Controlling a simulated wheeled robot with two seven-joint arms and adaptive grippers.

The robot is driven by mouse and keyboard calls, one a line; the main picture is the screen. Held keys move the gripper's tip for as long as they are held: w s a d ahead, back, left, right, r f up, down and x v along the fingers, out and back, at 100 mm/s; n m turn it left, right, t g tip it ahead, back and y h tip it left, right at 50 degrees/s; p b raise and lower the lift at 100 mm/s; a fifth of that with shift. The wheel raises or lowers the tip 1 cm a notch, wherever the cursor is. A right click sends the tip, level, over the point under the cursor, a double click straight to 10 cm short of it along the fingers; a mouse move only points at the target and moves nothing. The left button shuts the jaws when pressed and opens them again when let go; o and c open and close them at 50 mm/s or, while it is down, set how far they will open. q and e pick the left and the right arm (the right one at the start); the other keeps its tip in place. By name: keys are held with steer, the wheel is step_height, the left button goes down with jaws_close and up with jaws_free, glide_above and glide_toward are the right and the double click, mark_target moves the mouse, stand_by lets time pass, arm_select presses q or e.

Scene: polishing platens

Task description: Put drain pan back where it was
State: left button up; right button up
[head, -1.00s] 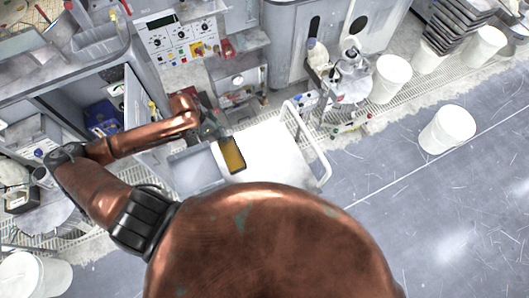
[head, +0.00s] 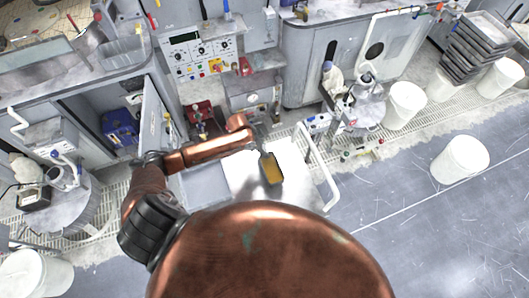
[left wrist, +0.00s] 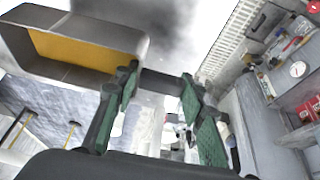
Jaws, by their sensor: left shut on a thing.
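The drain pan (head: 272,170) is a small grey rectangular pan with a yellow-brown inside. In the head view it is over the white top of a cart; I cannot tell its height above it. My left gripper (head: 261,148) is at the pan's upper end. In the left wrist view the pan (left wrist: 100,32) is at the upper left, and the green-padded fingers of the left gripper (left wrist: 158,88) are shut on a narrow dark part joined to it. My right gripper is not in view.
The white cart (head: 240,182) has a rail (head: 320,172) at its right end and a grey tray (head: 205,185) at its left. An open cabinet door (head: 153,122) stands behind my left arm. White buckets (head: 460,158) stand on the floor at the right.

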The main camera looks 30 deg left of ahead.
arm_select(q)
steer(key=shift+w+d+f, duration=0.1)
steer(key=shift+w+f, duration=0.1)
steer(key=shift+f, duration=1.6)
steer(key=o, duration=1.2)
steer(key=shift+o, duration=0.2)
steer(key=shift+r, duration=0.1)
steer(key=v, duration=1.1)
steer(key=shift+r, duration=0.4)
steer(key=shift+s, duration=0.1)
